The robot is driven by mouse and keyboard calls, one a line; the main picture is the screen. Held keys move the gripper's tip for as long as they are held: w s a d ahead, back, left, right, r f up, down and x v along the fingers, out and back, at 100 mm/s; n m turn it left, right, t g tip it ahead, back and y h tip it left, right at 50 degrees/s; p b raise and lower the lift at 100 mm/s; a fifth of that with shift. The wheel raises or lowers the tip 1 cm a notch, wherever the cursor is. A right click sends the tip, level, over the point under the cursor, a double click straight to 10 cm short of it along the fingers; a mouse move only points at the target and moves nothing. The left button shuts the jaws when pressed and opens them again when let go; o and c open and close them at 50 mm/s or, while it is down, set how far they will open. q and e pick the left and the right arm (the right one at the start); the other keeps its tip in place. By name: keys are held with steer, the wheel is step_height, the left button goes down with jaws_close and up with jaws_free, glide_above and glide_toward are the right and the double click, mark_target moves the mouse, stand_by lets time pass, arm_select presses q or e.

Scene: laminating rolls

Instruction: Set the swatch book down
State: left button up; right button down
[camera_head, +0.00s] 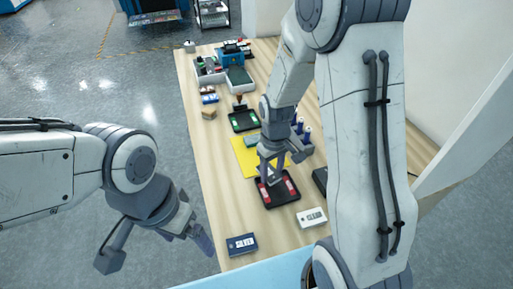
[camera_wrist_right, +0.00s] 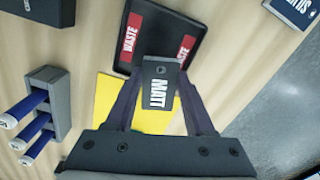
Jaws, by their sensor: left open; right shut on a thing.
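My right gripper (camera_head: 270,172) is shut on a dark grey swatch book (camera_wrist_right: 157,90) with the white word MATT on it. In the right wrist view the book sits between the two fingers, over the near edge of a black tray (camera_wrist_right: 190,22) with red WASTE labels. Part of a yellow mat (camera_wrist_right: 106,97) shows behind the fingers. In the head view the gripper is between the yellow mat (camera_head: 239,153) and the black tray (camera_head: 284,199). The book's height above them is unclear. My left gripper (camera_head: 158,252) is open and empty, left of the table.
A grey holder with blue-handled tools (camera_wrist_right: 48,100) stands beside the mat. A green-marked black tray (camera_head: 243,121) lies farther back. A blue machine (camera_head: 232,54) and bins stand at the far end.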

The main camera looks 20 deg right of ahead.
steer(key=a+r+n+b, duration=0.25)
steer(key=r+n, duration=0.45)
steer(key=n, duration=0.8)
steer(key=w+d+f+p, duration=0.1)
steer(key=w+f, duration=0.1)
steer(key=w, duration=0.1)
steer(key=w+d+f+p, duration=0.1)
steer(key=w+d+f, duration=0.1)
steer(key=w, duration=0.1)
steer(key=w+d+f+p, duration=0.1)
steer(key=w+f, duration=0.1)
steer(key=w, duration=0.2)
steer(key=shift+d+f, duration=0.25)
step_height(320, 180, down, 4)
steer(key=shift+w+r+p, duration=0.1)
steer(key=shift+p, duration=0.6)
steer(key=shift+f, duration=0.25)
steer(key=shift+f, duration=0.15)
steer(key=shift+c, duration=1.3)
jaws_free()
